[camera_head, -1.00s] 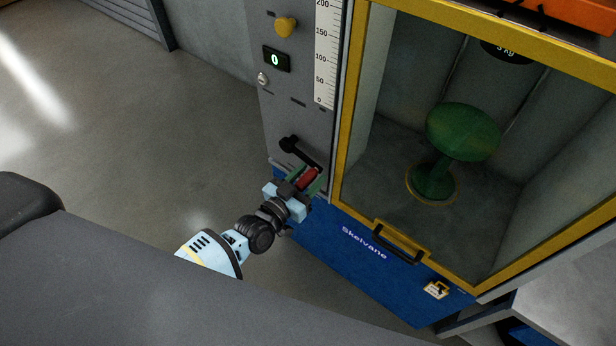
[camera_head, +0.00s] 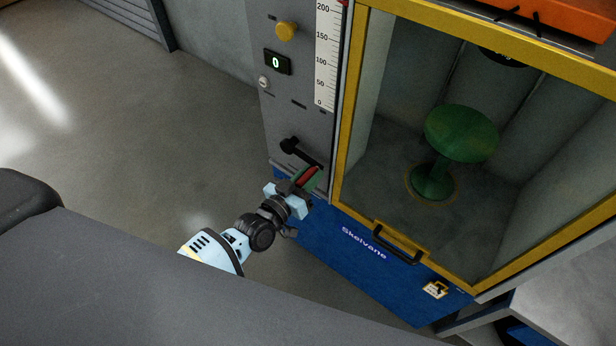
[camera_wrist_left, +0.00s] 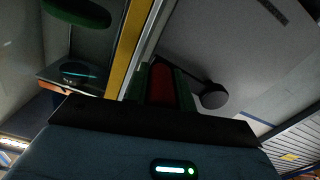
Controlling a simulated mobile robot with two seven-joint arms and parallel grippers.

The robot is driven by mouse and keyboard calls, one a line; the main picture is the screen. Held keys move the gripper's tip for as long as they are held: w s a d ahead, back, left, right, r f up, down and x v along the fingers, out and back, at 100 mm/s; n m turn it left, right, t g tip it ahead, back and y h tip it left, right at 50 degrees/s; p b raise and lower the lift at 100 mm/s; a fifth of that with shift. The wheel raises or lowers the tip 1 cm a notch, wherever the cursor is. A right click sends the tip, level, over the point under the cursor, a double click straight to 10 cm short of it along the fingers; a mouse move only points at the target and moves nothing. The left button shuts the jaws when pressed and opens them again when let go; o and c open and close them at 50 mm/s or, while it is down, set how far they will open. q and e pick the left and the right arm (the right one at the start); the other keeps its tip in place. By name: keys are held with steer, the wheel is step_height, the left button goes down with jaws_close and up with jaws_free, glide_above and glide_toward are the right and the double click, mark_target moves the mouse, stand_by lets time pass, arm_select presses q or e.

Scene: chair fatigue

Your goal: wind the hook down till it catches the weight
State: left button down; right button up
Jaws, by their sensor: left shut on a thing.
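A crank with a black arm (camera_head: 301,152) and a red grip (camera_head: 306,177) sits low on the machine's grey panel. My left gripper (camera_head: 309,178) is shut on the red grip. The left wrist view shows the red grip (camera_wrist_left: 160,84) between the green fingers, with the crank's black hub (camera_wrist_left: 214,96) to its right. A dark weight (camera_head: 503,57) shows in part at the top of the cabinet, cut off by the yellow frame. The hook is not visible. My right gripper is not in view.
A green stool (camera_head: 461,134) stands inside the yellow-framed cabinet (camera_head: 347,110). A black handle (camera_head: 398,245) is on the lower frame. Floor to the left is clear.

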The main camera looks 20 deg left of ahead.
mark_target(298, 185)
arm_select(q)
steer(key=shift+w+r+n, duration=0.1)
steer(key=shift+r+n, duration=0.2)
steer(key=shift+r, duration=0.5)
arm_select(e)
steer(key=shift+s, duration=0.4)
arm_select(q)
steer(key=c, duration=1.2)
jaws_free()
steer(key=shift+f, duration=0.2)
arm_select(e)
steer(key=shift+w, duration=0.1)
arm_select(q)
steer(key=shift+s, duration=0.25)
steer(key=v, duration=0.6)
steer(key=shift+s+a, duration=0.2)
steer(key=shift+s, duration=0.1)
steer(key=shift+s+a, duration=0.15)
steer(key=shift+s, duration=0.3)
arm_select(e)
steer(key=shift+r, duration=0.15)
